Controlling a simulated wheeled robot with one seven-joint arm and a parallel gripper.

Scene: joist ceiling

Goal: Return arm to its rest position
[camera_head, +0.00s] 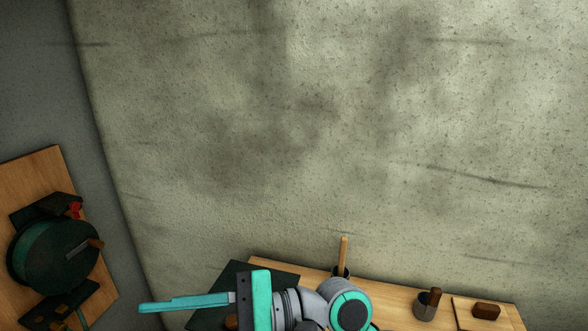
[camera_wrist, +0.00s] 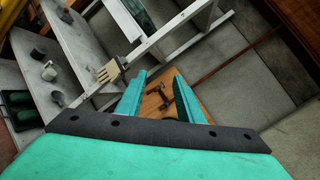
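My arm is bent over a wooden bench at the bottom of the head view, with a turquoise and grey wrist. My gripper (camera_head: 146,308) points left there, its fingers seen edge-on. In the wrist view my gripper (camera_wrist: 160,76) has its two turquoise fingers apart, with a clear gap and nothing held between them. Beyond the gap lies a wooden board with a dark fitting (camera_wrist: 158,93), well past the fingertips.
The wooden bench (camera_head: 400,309) carries a dark mat (camera_head: 240,268), a grey cup (camera_head: 427,305) and a brown block (camera_head: 486,311). A wooden panel with a green reel (camera_head: 47,254) stands at left. A pale shelf unit (camera_wrist: 90,45) and a brush (camera_wrist: 108,71) show in the wrist view.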

